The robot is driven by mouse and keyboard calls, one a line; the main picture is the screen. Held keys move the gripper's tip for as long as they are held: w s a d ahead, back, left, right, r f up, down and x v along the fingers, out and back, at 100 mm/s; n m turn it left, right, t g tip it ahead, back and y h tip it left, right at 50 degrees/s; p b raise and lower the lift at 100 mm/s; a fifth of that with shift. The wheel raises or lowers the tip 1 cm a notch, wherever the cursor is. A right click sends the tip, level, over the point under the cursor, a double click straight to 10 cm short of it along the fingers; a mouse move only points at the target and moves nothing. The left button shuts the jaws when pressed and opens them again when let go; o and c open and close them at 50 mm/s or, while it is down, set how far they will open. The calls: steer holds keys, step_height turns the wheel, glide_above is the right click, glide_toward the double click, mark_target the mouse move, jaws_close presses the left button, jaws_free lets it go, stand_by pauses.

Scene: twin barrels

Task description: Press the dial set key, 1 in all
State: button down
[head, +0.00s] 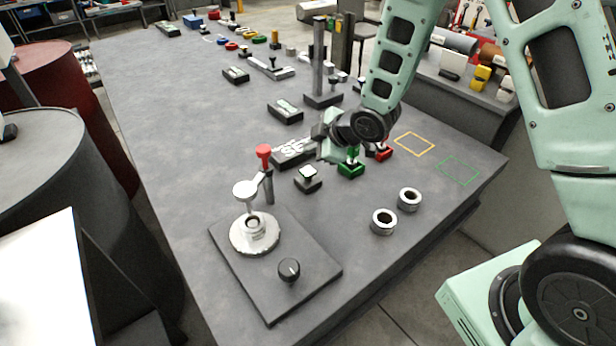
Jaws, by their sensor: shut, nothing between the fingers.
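A small dark block with a pale key top (307,175) stands on the grey bench, in front of a dark block with white markings (290,154). It may be the dial set key, but I cannot read a label on it. A green key block (350,170) and a red key block (382,153) stand to its right. My gripper (326,149) is shut and empty. In the picture it sits just behind and left of the green block, above the bench. I cannot tell whether it touches anything.
A dark plate (305,285) carries a round metal fixture (254,232), a red-topped lever (264,152) and a black knob (289,269). Two metal rings (384,221) lie at right. A tall metal post (318,60) stands behind my gripper. The bench's right corner, with yellow and green outlines, is clear.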

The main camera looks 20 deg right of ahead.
mark_target(312, 173)
steer(key=shift+f+b, duration=1.35)
steer(key=shift+f, duration=0.75)
steer(key=shift+f, duration=0.1)
steer(key=shift+f+b, duration=0.3)
steer(key=shift+b, duration=0.1)
steer(key=shift+f+b, duration=0.5)
steer(key=shift+f, duration=0.05)
stand_by(0.9)
steer(key=shift+r, duration=0.1)
steer(key=shift+r+p, duration=0.75)
steer(key=shift+r, duration=0.15)
steer(key=shift+r+p, duration=1.95)
steer(key=shift+r, duration=0.6)
